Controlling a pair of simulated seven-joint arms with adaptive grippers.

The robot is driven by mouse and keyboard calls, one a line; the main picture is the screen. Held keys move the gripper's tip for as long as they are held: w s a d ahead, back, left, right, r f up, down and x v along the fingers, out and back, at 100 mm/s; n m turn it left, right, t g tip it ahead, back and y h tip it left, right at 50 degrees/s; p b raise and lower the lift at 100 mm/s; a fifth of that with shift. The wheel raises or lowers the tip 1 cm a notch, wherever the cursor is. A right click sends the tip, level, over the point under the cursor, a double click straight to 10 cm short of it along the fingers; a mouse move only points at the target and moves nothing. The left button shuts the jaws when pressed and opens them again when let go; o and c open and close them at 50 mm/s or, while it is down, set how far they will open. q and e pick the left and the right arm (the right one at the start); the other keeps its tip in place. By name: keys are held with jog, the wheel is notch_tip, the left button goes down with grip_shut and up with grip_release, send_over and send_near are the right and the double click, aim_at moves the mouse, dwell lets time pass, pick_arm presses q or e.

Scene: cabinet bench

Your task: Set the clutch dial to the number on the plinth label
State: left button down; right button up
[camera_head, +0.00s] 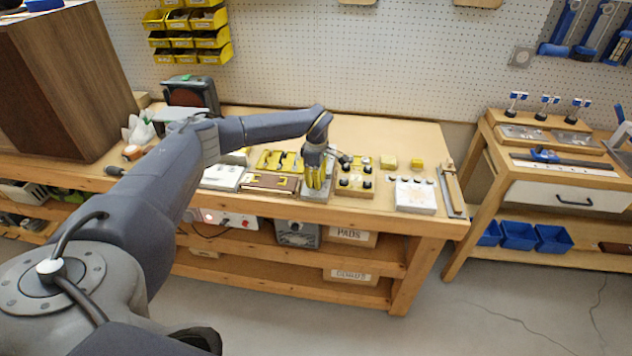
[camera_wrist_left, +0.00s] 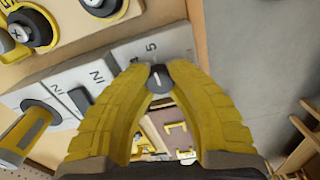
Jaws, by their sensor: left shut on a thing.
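My left gripper (camera_head: 318,184) reaches down onto the workbench in the head view. In the left wrist view, its ridged yellow fingers (camera_wrist_left: 159,76) are shut on a small dark dial (camera_wrist_left: 158,80) with a white pointer mark. The dial's lower side and rim are partly hidden by the fingers. A pale grey plinth (camera_wrist_left: 122,56) lies beside and behind the dial, with a printed mark that looks like a 5 near the fingertips. More marks, like a 2 and an N, sit farther left. The dial's own numbers are too small to read. My right gripper is not in view.
A wooden block with dark knobs (camera_head: 355,182) stands close right of my gripper, and a white box (camera_head: 415,196) beyond it. Another white box (camera_head: 222,178) is to the left. A grey knob and a yellow-banded cylinder (camera_wrist_left: 24,133) show in the wrist view.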

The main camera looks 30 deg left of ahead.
pick_arm(q)
jog(key=shift+a+n, duration=0.1)
jog(key=shift+n, duration=0.2)
jog(key=n, duration=0.3)
jog(key=shift+n, duration=0.4)
jog(key=n, duration=0.4)
jog(key=shift+n, duration=0.3)
jog(key=n, duration=0.4)
jog(key=shift+s, duration=0.1)
jog(key=n, duration=0.4)
jog(key=shift+f+n, duration=0.1)
jog(key=shift+n, duration=0.4)
jog(key=c, duration=1.4)
grip_release()
jog(key=shift+o, duration=0.2)
jog(key=shift+r, duration=0.2)
